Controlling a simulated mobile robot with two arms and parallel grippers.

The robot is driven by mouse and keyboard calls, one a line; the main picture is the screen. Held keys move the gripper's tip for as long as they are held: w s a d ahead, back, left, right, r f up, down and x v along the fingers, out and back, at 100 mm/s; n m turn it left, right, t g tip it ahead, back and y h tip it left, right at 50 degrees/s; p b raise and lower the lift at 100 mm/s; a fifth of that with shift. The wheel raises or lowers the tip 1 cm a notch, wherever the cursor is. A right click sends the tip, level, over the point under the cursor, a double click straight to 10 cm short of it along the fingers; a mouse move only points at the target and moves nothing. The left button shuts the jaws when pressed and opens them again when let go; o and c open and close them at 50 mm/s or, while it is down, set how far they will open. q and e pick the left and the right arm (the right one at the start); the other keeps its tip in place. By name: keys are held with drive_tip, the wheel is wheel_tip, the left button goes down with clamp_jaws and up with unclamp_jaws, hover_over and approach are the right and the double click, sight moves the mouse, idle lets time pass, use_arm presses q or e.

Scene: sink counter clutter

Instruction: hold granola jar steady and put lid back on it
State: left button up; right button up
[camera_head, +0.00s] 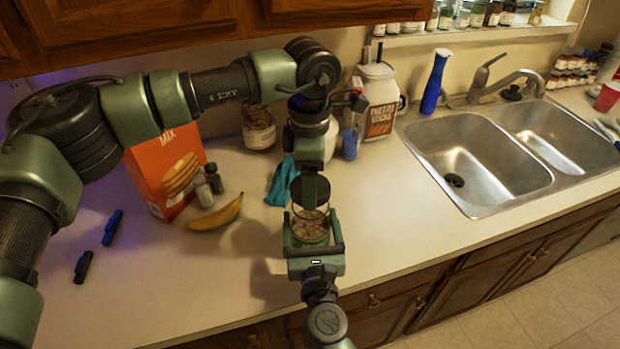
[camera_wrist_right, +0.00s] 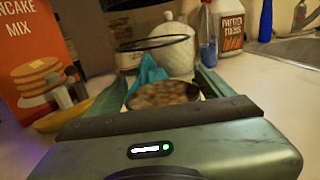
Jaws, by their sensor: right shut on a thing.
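The granola jar (camera_head: 311,231) is clear glass with brown granola inside. It stands upright near the counter's front edge. My right gripper (camera_head: 312,219) is shut around the jar, one finger on each side. The right wrist view shows the granola (camera_wrist_right: 163,94) between the fingers and a thin dark open rim (camera_wrist_right: 155,43) above. My left gripper (camera_head: 309,178) reaches down from above and is shut on the dark round lid (camera_head: 322,190). The lid appears just above the jar's mouth, apart from it. Neither my left gripper nor the lid shows in the right wrist view.
A teal cloth (camera_head: 281,183) lies behind the jar. A banana (camera_head: 216,216), small bottles and an orange pancake mix box (camera_head: 165,172) stand or lie left. A white labelled jug (camera_head: 379,100), blue bottle (camera_head: 435,82) and double sink (camera_head: 478,160) are right. The front counter is mostly clear.

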sight(310, 224)
use_arm(q)
drive_tip(key=shift+f, duration=0.9)
drive_tip(key=shift+f, duration=0.6)
drive_tip(key=m, duration=2.5)
drive_tip(key=shift+m, duration=0.3)
drive_tip(key=m, duration=0.3)
drive_tip(key=shift+w+m, duration=0.1)
drive_tip(key=shift+m, duration=0.2)
